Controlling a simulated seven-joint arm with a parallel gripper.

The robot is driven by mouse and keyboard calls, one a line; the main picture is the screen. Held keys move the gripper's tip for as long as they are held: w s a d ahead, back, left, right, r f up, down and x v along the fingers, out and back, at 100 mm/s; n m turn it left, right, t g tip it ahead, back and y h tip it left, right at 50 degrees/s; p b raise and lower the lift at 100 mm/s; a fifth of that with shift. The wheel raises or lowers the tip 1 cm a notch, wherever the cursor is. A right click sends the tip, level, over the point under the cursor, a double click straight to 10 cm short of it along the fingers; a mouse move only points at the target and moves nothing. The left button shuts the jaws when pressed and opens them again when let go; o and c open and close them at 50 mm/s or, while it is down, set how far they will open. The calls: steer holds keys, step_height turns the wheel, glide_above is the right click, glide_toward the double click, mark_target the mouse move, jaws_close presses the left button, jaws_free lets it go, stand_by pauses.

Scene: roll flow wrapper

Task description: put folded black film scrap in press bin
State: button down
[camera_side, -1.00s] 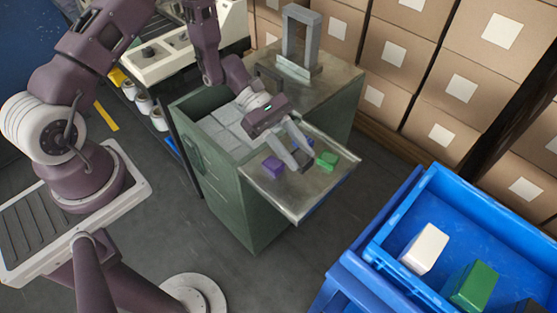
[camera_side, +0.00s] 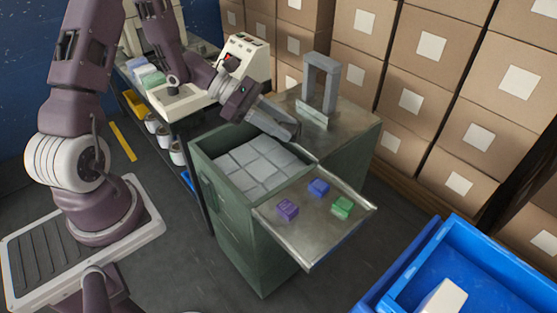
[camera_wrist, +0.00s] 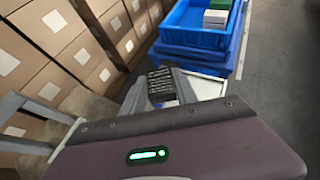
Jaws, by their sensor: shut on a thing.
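My gripper (camera_side: 292,131) is above the back edge of the green cabinet, near the upright grey frame. In the wrist view my gripper (camera_wrist: 161,88) is shut on the folded black film scrap (camera_wrist: 162,84), a small dark ribbed block between the two grey fingers. The grey frame (camera_side: 322,72) stands on the cabinet's metal top.
A metal tray (camera_side: 305,245) at the cabinet's front holds purple (camera_side: 287,210), blue (camera_side: 318,187) and green (camera_side: 342,206) pieces, apart from each other. Blue crates (camera_side: 440,255) stand at the lower right. Stacked cartons (camera_side: 409,100) line the back. A bench machine (camera_side: 246,57) stands behind the gripper.

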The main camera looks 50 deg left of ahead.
steer(key=shift+s+a+r+n+t+y, duration=0.1)
steer(key=shift+a+r+n+t+y, duration=0.1)
steer(key=shift+a+r+n+t, duration=0.3)
steer(key=shift+a+r+n+y, duration=0.1)
steer(key=shift+a+r+y, duration=0.15)
steer(key=shift+a, duration=0.45)
steer(key=m+g+h, duration=0.2)
steer(key=m+g, duration=0.1)
glide_above(259, 180)
step_height(259, 180, down, 20)
step_height(259, 180, down, 10)
steer(key=shift+f, duration=0.1)
steer(key=shift+f, duration=0.1)
steer(key=shift+f, duration=0.35)
